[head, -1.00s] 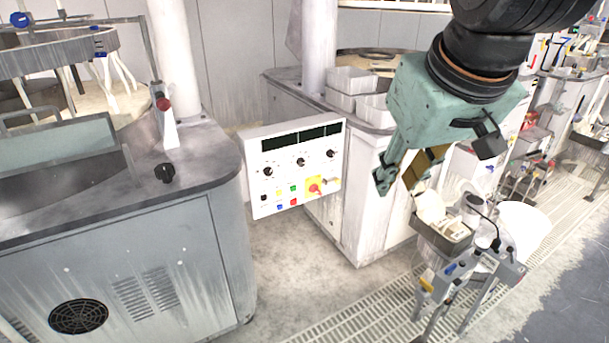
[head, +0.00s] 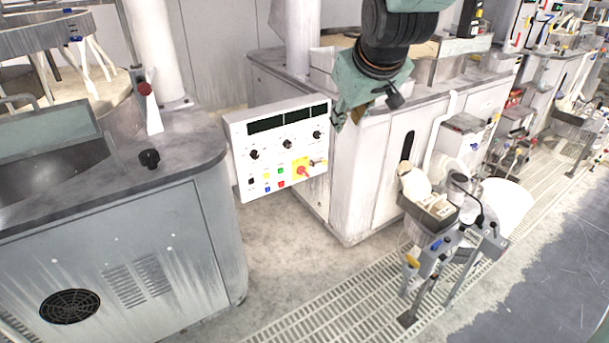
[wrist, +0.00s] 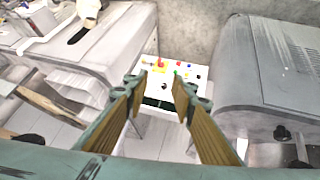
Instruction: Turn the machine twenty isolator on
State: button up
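A white control panel (head: 238,150) stands between two polishing machines. At its lower right is a red rotary switch on a yellow plate (head: 302,168), which looks like an isolator; no machine number is readable and its position is too small to tell. The wrist view shows the panel (wrist: 185,88) upside down, with the yellow and red switch (wrist: 160,66) beyond the fingertips. My gripper (wrist: 160,88) is open and empty, its two fingers spread. In the head view my gripper (head: 340,120) is up and right of the panel, apart from the switch, its fingers mostly hidden.
A grey machine cabinet (head: 130,260) with a black knob (head: 149,158) on top stands left of the panel. A white cabinet (head: 350,200) stands behind and right. A small stand with a tray (head: 430,215) is at the right. The floor before the panel is clear.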

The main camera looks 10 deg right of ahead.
jog(key=w+f+n+t, duration=0.2)
jog(key=w+f, duration=0.8)
jog(key=w, duration=0.5)
jog(key=w+f+n+t, duration=0.1)
jog(key=w+f+n, duration=0.1)
jog(key=w+f, duration=1.05)
jog(key=w+f+n+t+y+p, duration=0.1)
jog(key=w+f+n+t, duration=0.1)
jog(key=w+f, duration=0.9)
jog(key=n+t+y, duration=0.1)
jog(key=t, duration=0.1)
send_near(305, 174)
notch_tip(305, 174, up, 2)
jog(key=s, duration=0.2)
jog(key=shift+d+f+p, duration=0.3)
jog(key=shift+f, duration=0.55)
jog(key=shift+w, duration=0.1)
jog(key=shift+b+x, duration=1.6)
jog(key=shift+x, duration=5.15)
jog(key=shift+c, duration=0.7)
